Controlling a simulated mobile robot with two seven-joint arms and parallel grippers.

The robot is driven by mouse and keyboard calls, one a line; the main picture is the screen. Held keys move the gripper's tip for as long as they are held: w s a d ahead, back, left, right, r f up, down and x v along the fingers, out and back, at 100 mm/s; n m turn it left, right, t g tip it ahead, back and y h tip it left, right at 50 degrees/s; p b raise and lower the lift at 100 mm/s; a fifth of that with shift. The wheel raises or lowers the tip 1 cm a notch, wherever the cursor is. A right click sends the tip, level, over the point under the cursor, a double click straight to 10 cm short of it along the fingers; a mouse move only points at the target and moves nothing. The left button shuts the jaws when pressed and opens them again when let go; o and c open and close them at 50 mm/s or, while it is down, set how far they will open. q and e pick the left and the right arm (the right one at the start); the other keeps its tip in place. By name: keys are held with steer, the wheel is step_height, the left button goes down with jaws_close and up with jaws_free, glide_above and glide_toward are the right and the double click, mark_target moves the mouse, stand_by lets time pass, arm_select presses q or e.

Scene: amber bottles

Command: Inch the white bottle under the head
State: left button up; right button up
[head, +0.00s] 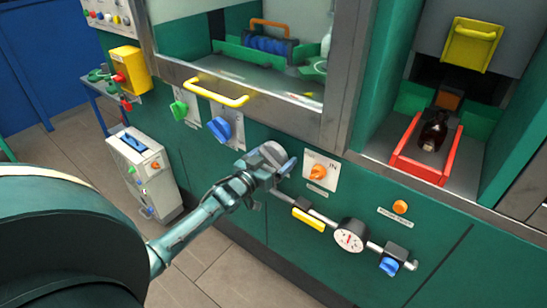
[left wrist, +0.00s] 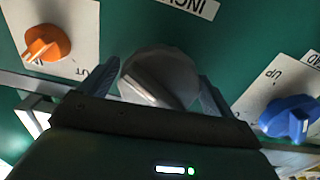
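My left gripper (left wrist: 158,78) is at a grey knob (left wrist: 160,72) on the green machine front, with one finger on each side of it. The fingertips lie very close to the knob's rim; I cannot tell if they press on it. A partly cut-off label (left wrist: 190,6) beside it seems to read "INCH". In the head view the left gripper (head: 268,165) hides most of the knob. A pale bottle-like shape (head: 327,42) shows partly at the right of the window, where the frame cuts it off. A head above it is not clearly seen. My right gripper is not in view.
An orange knob (left wrist: 47,43) and a blue knob (left wrist: 290,118) flank the grey one. A pipe with a gauge (head: 349,236) runs below. A dark bottle (head: 433,132) lies in a red tray (head: 408,163) at right. A white cabinet (head: 145,178) stands left.

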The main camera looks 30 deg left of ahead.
arm_select(q)
steer(key=shift+o, duration=1)
steer(key=s+a, duration=0.1)
steer(key=s, duration=1.2)
steer(key=s+d+f+m+g, duration=0.1)
steer(key=s+d+f+g, duration=0.1)
steer(key=s+d, duration=0.3)
steer(key=s+d+f+m+g+h, duration=0.1)
steer(key=s+d+f+g, duration=0.2)
steer(key=d, duration=0.6)
steer(key=s+d+f+g+h, duration=0.1)
steer(key=s+d+f+g, duration=0.1)
steer(key=s+d+f, duration=0.4)
steer(key=shift+s+d+m, duration=0.4)
steer(key=shift+d, duration=0.65)
steer(key=shift+c, duration=0.3)
